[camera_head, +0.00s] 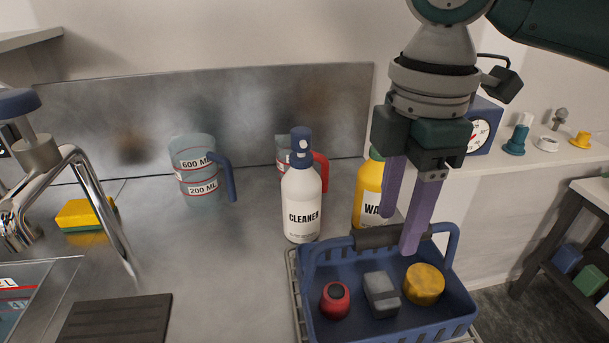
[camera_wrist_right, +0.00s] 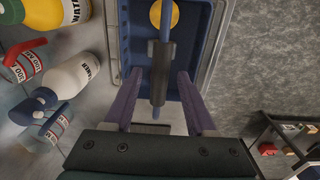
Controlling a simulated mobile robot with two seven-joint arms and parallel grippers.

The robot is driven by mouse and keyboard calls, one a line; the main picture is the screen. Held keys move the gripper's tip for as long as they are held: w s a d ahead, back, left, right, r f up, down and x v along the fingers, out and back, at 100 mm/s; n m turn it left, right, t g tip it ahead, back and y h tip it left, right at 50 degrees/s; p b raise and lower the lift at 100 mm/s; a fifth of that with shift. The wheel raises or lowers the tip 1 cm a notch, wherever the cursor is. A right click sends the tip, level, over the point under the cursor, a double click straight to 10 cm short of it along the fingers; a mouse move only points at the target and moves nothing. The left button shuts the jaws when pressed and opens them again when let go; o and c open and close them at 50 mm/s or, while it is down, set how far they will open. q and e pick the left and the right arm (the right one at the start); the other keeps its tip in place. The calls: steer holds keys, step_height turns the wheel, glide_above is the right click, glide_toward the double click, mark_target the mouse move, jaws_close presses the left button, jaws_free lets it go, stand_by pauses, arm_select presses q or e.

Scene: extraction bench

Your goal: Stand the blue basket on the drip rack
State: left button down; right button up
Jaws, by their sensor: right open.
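The blue basket (camera_head: 458,297) is at the front right of the bench in the head view, upright, with its handle raised. It holds a red round item (camera_head: 335,300), a grey block (camera_head: 381,294) and a yellow round item (camera_head: 424,284). Wire edges of the drip rack (camera_head: 293,285) show beside and under the basket. My right gripper (camera_head: 399,232) is open, its purple fingers at the handle's dark grip (camera_head: 365,239). In the right wrist view the fingers (camera_wrist_right: 156,88) are on either side of the grip (camera_wrist_right: 160,75), with visible gaps. My left gripper is out of view.
A white cleaner bottle (camera_head: 301,205) and a yellow bottle (camera_head: 369,190) stand close behind the basket. Measuring jugs (camera_head: 196,172) stand farther back. A sponge (camera_head: 84,215), a chrome tap (camera_head: 95,195) and a dark ribbed mat (camera_head: 115,320) are at left. The middle bench is clear.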

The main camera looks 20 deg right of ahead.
step_height(320, 180, up, 6)
steer(key=shift+r, duration=0.15)
stand_by(0.5)
